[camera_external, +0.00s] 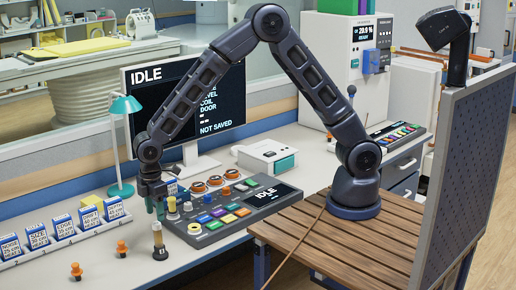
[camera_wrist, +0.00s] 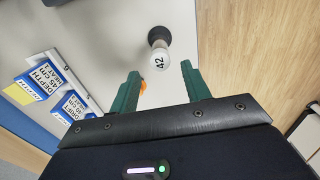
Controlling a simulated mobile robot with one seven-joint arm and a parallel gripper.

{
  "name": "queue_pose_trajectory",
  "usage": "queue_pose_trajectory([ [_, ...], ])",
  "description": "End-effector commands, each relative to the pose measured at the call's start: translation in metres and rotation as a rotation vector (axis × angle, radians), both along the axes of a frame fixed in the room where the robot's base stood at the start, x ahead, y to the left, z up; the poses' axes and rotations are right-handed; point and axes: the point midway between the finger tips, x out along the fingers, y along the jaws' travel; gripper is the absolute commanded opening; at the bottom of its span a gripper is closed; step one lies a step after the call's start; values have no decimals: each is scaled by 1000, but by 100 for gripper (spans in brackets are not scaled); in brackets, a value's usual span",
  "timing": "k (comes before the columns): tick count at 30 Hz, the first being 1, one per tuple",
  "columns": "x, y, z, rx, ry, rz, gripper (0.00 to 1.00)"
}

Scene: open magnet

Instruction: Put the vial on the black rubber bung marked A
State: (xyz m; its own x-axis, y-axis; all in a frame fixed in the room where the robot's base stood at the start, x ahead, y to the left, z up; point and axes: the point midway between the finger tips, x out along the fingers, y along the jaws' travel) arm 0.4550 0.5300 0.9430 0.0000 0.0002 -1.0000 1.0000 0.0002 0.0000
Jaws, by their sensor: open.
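The vial (camera_external: 158,238) stands upright near the front edge of the bench, with a pale top and an amber body. In the wrist view its white top marked 42 (camera_wrist: 159,61) shows just beyond the fingertips. A black piece, which looks like the rubber bung (camera_external: 160,253), is directly under it with a small pale mark; I cannot read the letter. It also shows dark behind the vial in the wrist view (camera_wrist: 158,36). My gripper (camera_external: 156,208) is open and empty, its green fingers (camera_wrist: 160,70) above the vial and apart from it.
Two orange pegs (camera_external: 122,247) (camera_external: 76,270) stand to the left on the bench. A row of blue-and-white labelled blocks (camera_external: 62,226) lies further left. A control panel with coloured buttons (camera_external: 235,212) is close on the right. A teal lamp (camera_external: 124,140) and monitor stand behind.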

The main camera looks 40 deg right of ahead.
Motion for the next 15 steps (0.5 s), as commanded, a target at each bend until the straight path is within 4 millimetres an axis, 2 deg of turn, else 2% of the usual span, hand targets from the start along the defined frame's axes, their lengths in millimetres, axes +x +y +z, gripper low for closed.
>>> queue_pose_trajectory([
  [1,1,0,9,3,-1,-1,47],
  [6,1,0,25,1,-1,-1,47],
  [15,0,0,31,-1,0,0,47],
])
